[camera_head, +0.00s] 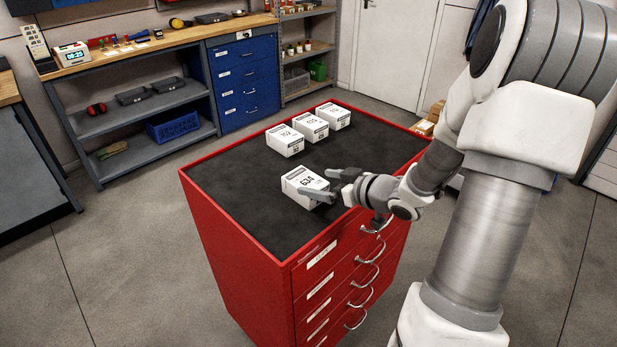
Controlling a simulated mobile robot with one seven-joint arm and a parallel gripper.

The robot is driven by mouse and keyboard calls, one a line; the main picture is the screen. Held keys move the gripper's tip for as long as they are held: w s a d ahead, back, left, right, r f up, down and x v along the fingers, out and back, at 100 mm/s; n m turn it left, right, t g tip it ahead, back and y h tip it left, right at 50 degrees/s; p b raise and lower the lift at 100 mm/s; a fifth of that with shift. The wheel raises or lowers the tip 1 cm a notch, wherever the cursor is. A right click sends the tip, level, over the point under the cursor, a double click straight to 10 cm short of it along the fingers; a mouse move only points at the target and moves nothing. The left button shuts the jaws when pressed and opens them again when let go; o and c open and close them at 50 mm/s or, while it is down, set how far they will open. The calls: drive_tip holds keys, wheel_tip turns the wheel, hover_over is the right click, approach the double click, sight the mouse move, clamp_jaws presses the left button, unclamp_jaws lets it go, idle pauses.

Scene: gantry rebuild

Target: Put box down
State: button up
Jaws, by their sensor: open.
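A white box marked 634 (297,184) rests on the black top of the red drawer cabinet (235,235), near the middle. My gripper (322,184) is open at the right side of this box. One finger reaches across the box's near right side and the other is by its far right corner. I cannot tell whether either finger touches the box. Part of the box's right side is hidden behind the finger.
Three similar white boxes stand in a row behind, a left one (285,140), a middle one (311,127) and a right one (334,116). The cabinet top's left part is clear. A workbench (150,45) with blue drawers (246,85) stands along the back wall.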

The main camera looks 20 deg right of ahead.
drive_tip(key=p+v, duration=0.1)
drive_tip(key=v, duration=0.5)
drive_tip(key=shift+s, duration=0.1)
drive_tip(key=shift+d, duration=0.1)
drive_tip(key=shift+w+d, duration=0.1)
drive_tip(key=shift+w, duration=0.15)
wheel_tip(320, 180, up, 12)
drive_tip(key=s+m+g+h+p, duration=0.1)
drive_tip(key=m+g+h+p, duration=0.1)
drive_tip(key=g+h, duration=0.5)
drive_tip(key=s+a+r+m+y+b, duration=0.1)
drive_tip(key=s+a+m+y, duration=0.1)
drive_tip(key=s+a, duration=1.3)
drive_tip(key=shift+s, duration=1.25)
